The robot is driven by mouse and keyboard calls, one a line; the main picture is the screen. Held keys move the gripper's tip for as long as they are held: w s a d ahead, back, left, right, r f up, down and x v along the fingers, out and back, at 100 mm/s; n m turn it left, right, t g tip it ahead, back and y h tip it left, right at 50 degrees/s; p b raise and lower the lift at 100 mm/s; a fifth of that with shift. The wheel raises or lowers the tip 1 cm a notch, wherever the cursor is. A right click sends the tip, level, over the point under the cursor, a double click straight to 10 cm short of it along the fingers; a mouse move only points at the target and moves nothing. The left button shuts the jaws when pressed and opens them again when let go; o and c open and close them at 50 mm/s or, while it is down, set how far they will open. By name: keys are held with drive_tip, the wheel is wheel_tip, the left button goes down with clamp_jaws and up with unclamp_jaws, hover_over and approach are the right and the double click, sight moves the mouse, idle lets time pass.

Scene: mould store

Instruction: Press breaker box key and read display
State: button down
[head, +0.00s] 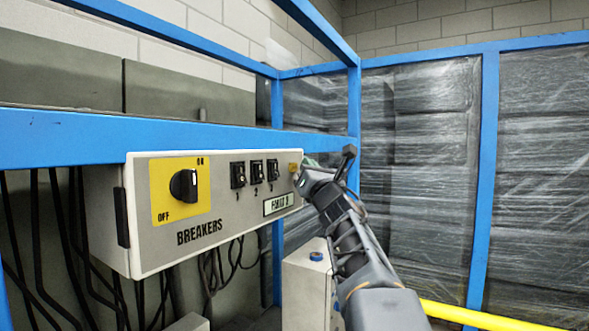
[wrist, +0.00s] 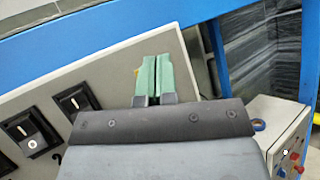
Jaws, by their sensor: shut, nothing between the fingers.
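The breaker box (head: 150,235) is a pale panel labelled BREAKERS, hung under a blue rail. My gripper (head: 308,164) is just right of the key, partly hidden by my wrist. In the wrist view its green fingertips (wrist: 153,77) are together and empty, over the panel face. I cannot tell whether they touch it.
A black rotary knob (head: 184,185) on a yellow ON/OFF plate and three black switches (head: 257,173) share the panel. The blue frame (head: 354,110) stands close behind my gripper. Cables hang under the panel.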

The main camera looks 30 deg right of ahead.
drive_tip(key=shift+s+d, duration=0.4)
drive_tip(key=shift+s, duration=0.35)
drive_tip(key=shift+s+d, duration=0.4)
drive_tip(key=shift+s, duration=0.3)
drive_tip(key=shift+s+d, duration=0.4)
drive_tip(key=shift+s, duration=0.35)
drive_tip(key=d+f+m+g+h, duration=0.7)
drive_tip(key=f+m, duration=0.2)
drive_tip(key=m, duration=0.7)
wheel_tip(320, 180, down, 13)
drive_tip(key=s+a+m+g+y, duration=0.1)
drive_tip(key=s+a+m+g, duration=0.3)
drive_tip(key=m, duration=0.6)
drive_tip(key=s+a+f+m+g+y, duration=0.2)
drive_tip(key=a+f+m+g+y, duration=0.1)
drive_tip(key=a+f, duration=0.35)
drive_tip(key=s+a+f+m+g+y, duration=0.25)
drive_tip(key=a+f, duration=0.25)
drive_tip(key=f, duration=0.3)
drive_tip(key=s+a+f+g+y, duration=0.1)
drive_tip(key=s+a+f+y, duration=0.1)
drive_tip(key=a, duration=0.5)
drive_tip(key=s+a+f+g+y, duration=0.1)
drive_tip(key=s+a+f+y, duration=0.1)
drive_tip(key=s+a+f, duration=0.3)
drive_tip(key=a, duration=0.3)
drive_tip(key=shift+a+g, duration=0.15)
drive_tip(key=shift+g, duration=0.2)
